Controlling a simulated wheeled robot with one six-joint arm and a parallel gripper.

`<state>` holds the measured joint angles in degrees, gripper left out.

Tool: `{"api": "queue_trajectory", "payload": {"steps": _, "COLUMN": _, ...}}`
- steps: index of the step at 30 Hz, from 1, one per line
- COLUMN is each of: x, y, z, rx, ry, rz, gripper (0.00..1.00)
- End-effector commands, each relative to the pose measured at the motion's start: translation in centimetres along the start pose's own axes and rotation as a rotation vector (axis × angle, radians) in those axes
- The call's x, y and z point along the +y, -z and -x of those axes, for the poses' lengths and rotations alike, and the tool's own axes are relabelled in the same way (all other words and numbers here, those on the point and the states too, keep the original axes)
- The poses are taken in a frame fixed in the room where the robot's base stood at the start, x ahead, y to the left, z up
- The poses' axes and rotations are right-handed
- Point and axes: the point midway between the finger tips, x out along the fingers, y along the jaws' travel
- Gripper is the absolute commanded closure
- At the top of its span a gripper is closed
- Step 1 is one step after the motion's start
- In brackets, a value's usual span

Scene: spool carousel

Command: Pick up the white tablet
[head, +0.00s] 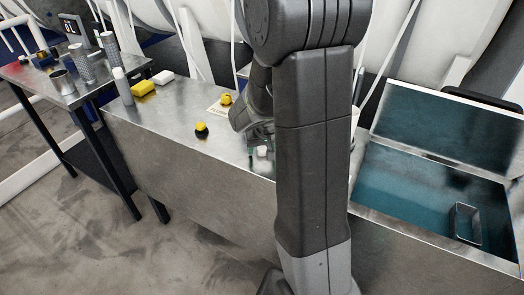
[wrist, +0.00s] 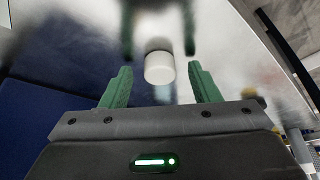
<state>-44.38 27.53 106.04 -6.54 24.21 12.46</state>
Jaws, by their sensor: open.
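The white tablet (wrist: 160,68) is a short white cylinder on the shiny metal counter. In the head view it shows as a small pale piece (head: 262,151) near the counter's front edge, just left of my upright arm link. My gripper (wrist: 159,72) is open, its two green fingers apart. In the wrist view the tablet appears between the fingertips or just beyond them, with a visible gap on each side. In the head view my gripper (head: 260,154) is low over the counter and partly hidden by my arm.
A yellow block (head: 143,89), a white block (head: 163,77) and a bottle (head: 122,87) are farther left. A teal-lined basin (head: 410,190) with a small metal box (head: 466,223) is right.

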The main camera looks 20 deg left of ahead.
Motion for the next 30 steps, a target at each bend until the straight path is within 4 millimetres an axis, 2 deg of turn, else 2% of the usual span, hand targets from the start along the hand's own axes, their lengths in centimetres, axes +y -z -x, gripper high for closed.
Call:
{"api": "queue_trajectory", "payload": {"steps": 1, "x": 0.0, "y": 0.0, "z": 0.0, "rx": 0.000, "ry": 0.000, "rz": 0.000, "gripper": 0.48}}
{"api": "queue_trajectory", "payload": {"steps": 8, "x": 0.0, "y": 0.0, "z": 0.0, "rx": 0.000, "ry": 0.000, "rz": 0.000, "gripper": 0.92}}
{"api": "queue_trajectory", "payload": {"steps": 22, "x": 0.0, "y": 0.3, "z": 0.6, "rx": 0.002, "ry": 0.000, "rz": 0.000, "gripper": 0.92}}
{"api": "queue_trajectory", "payload": {"steps": 26, "x": 0.0, "y": 0.9, "z": 1.9, "rx": 0.005, "ry": 0.000, "rz": 0.000, "gripper": 0.92}}
{"api": "queue_trajectory", "payload": {"steps": 30, "x": 0.0, "y": 1.8, "z": 4.1, "rx": 0.006, "ry": 0.000, "rz": 0.000, "gripper": 0.92}}
